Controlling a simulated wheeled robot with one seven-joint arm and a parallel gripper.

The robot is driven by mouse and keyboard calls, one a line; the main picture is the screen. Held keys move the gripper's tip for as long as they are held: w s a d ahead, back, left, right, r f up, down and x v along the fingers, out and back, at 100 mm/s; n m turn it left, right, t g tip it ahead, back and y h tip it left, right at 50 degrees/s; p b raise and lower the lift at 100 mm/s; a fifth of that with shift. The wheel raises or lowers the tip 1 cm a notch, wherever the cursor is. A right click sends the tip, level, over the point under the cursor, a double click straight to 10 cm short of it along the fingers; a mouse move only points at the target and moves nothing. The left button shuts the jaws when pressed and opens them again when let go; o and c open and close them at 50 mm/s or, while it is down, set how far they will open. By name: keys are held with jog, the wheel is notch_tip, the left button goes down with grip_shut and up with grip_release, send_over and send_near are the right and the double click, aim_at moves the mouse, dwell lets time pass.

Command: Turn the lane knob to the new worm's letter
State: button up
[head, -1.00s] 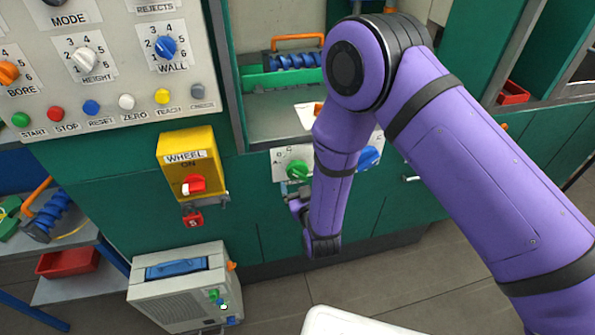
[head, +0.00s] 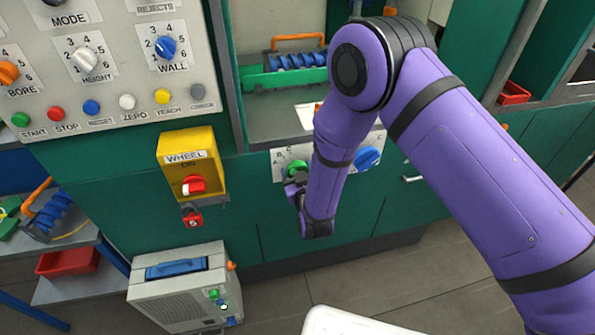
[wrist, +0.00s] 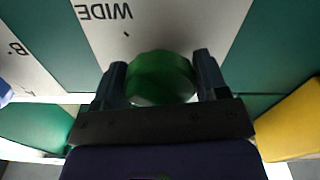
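The green knob (head: 297,168) sits on a pale plate on the front of the green cabinet. In the wrist view the green knob (wrist: 160,78) shows between my fingers, under an upside-down word "WIDE". My gripper (head: 295,190) is right at this knob in the head view. In the wrist view my gripper (wrist: 160,82) has one finger on each side of it, spread about the knob's width; contact is hard to tell. The blue knob (head: 367,158) stands to the right. In the wrist view, "A" and "B" mark a plate (wrist: 25,70) at the left. Pointer directions are unclear.
Blue worms (head: 298,62) lie in a green tray (head: 255,80) with an orange handle on the shelf. A yellow WHEEL box (head: 190,150) with a red switch is left of the knobs. A grey case (head: 185,290) stands below.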

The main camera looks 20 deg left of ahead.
jog(key=shift+m, duration=3)
jog(key=o, duration=0.9)
jog(key=v, duration=1.1)
jog(key=shift+f, duration=0.1)
jog(key=shift+w, duration=0.1)
